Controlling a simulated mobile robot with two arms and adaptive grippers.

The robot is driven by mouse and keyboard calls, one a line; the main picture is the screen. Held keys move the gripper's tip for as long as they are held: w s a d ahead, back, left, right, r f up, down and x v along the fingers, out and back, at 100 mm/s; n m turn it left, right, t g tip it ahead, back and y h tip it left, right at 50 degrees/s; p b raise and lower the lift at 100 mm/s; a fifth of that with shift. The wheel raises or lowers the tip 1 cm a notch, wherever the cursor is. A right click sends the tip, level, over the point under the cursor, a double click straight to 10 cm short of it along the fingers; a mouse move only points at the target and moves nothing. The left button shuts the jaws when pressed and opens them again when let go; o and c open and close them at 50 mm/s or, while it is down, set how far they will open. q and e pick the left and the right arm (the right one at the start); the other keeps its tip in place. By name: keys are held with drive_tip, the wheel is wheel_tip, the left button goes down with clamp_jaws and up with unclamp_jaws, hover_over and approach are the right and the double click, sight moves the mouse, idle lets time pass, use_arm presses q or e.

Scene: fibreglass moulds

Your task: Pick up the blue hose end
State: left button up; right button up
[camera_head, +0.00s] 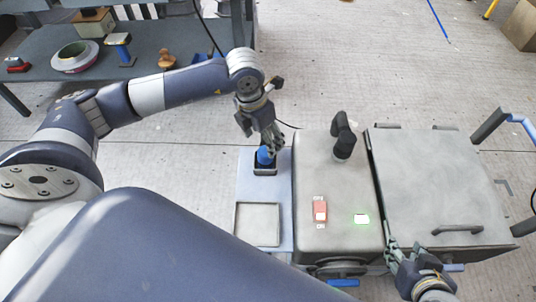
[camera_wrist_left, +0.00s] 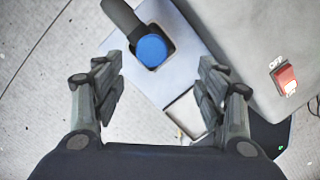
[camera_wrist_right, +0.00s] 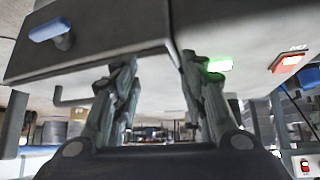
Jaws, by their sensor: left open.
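The blue hose end (camera_head: 265,156) sits in a dark square holder on the light side shelf of the grey machine. In the left wrist view the round blue end (camera_wrist_left: 152,50) lies ahead of the fingers, with a dark hose or handle beside it. My left gripper (camera_head: 272,146) is right above it in the head view. In the left wrist view my left gripper (camera_wrist_left: 160,85) is open, its fingers apart and nothing between them. My right gripper (camera_head: 390,245) is at the machine's front right; in its wrist view the fingers (camera_wrist_right: 165,65) are apart with nothing between them.
A square recess (camera_head: 257,224) is in the shelf. A workbench (camera_head: 150,60) with tools stands at the back left.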

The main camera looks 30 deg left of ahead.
sight(265, 151)
use_arm(q)
drive_tip(key=shift+a+f, duration=0.3)
drive_tip(key=shift+a, duration=0.1)
drive_tip(key=f, duration=0.1)
drive_tip(key=f+b, duration=0.1)
drive_tip(key=f, duration=0.2)
drive_tip(key=shift+w+d+f, duration=0.15)
drive_tip(key=shift+w+f, duration=0.2)
drive_tip(key=shift+w, duration=0.05)
use_arm(e)
drive_tip(key=w+r+t, duration=0.1)
drive_tip(key=w+a+r+t, duration=0.1)
drive_tip(key=w+r, duration=0.1)
drive_tip(key=w+a+r+t+y, duration=0.1)
drive_tip(key=w, duration=0.1)
drive_tip(key=shift+r, duration=0.15)
use_arm(q)
drive_tip(key=f+b, duration=0.1)
drive_tip(key=f, duration=0.1)
drive_tip(key=w+f+b, duration=0.1)
drive_tip(key=f, duration=0.1)
drive_tip(key=shift+f, duration=0.65)
drive_tip(key=c, duration=1.2)
use_arm(e)
drive_tip(key=w+a+r+t+y, duration=0.1)
drive_tip(key=w+r+t, duration=0.3)
drive_tip(key=r, duration=0.4)
drive_tip(key=shift+a+r+t+y, duration=0.15)
drive_tip(key=shift+a+t+y, duration=0.15)
drive_tip(key=shift+a+t, duration=0.3)
